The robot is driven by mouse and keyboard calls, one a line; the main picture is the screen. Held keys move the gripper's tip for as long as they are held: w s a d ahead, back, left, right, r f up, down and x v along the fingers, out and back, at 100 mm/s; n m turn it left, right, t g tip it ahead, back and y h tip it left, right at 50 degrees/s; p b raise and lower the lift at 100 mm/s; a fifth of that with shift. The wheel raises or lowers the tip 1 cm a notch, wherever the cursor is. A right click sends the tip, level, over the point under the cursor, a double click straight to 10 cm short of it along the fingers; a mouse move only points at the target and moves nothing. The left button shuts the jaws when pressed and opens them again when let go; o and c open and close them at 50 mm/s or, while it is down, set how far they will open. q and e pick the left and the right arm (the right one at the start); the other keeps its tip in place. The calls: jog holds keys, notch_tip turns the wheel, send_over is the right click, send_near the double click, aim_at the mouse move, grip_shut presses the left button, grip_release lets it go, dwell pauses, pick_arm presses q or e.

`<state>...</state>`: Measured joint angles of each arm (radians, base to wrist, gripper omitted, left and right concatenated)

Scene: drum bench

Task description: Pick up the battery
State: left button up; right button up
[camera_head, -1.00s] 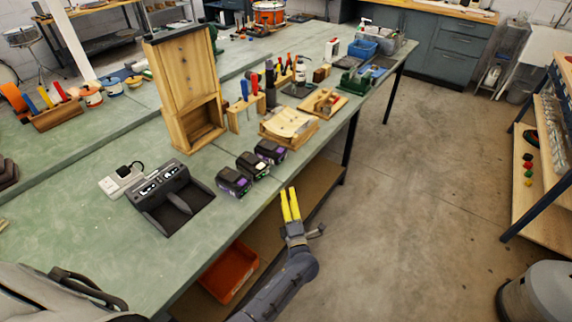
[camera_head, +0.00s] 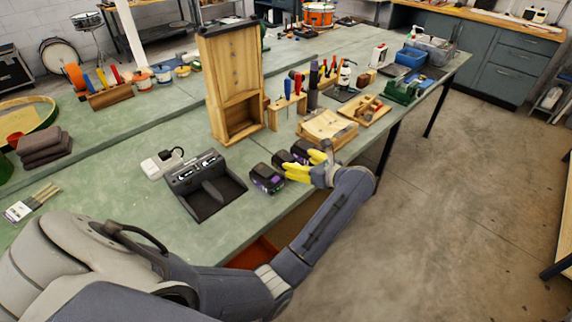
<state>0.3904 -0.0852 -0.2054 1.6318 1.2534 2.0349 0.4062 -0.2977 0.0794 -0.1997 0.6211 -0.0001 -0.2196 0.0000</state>
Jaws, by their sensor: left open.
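Several black battery packs with purple labels stand in a short row on the green bench: the near battery (camera_head: 267,179), the middle battery (camera_head: 281,161) and the far battery (camera_head: 301,150). My left gripper (camera_head: 293,172), with yellow fingers, is open at the bench edge, just right of the near and middle batteries. Its fingers point left towards them and partly cover the row. I cannot tell whether they touch a battery. My right gripper is not in view.
A black charger (camera_head: 218,199) lies left of the batteries, beside a white plug box (camera_head: 161,164). A wooden cabinet (camera_head: 234,85) stands behind. A wooden block tray (camera_head: 328,128) lies beyond the batteries. The bench in front of the charger is clear.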

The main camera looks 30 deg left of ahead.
aim_at(288, 158)
pick_arm(q)
jog(key=shift+w+a+f, duration=0.1)
jog(key=shift+a+f, duration=0.05)
jog(key=shift+a, duration=0.25)
jog(key=x, duration=0.5)
jog(key=shift+a+f, duration=0.25)
jog(key=shift+f, duration=0.05)
jog(key=shift+a+f, duration=0.35)
jog(key=shift+f, duration=0.05)
jog(key=shift+o, duration=0.5)
jog(key=shift+w+a, duration=0.15)
jog(key=c, duration=0.4)
jog(key=shift+r, duration=0.2)
jog(key=c, duration=0.7)
jog(key=shift+w+r, duration=0.1)
jog(key=shift+c, duration=0.6)
jog(key=shift+r, duration=0.1)
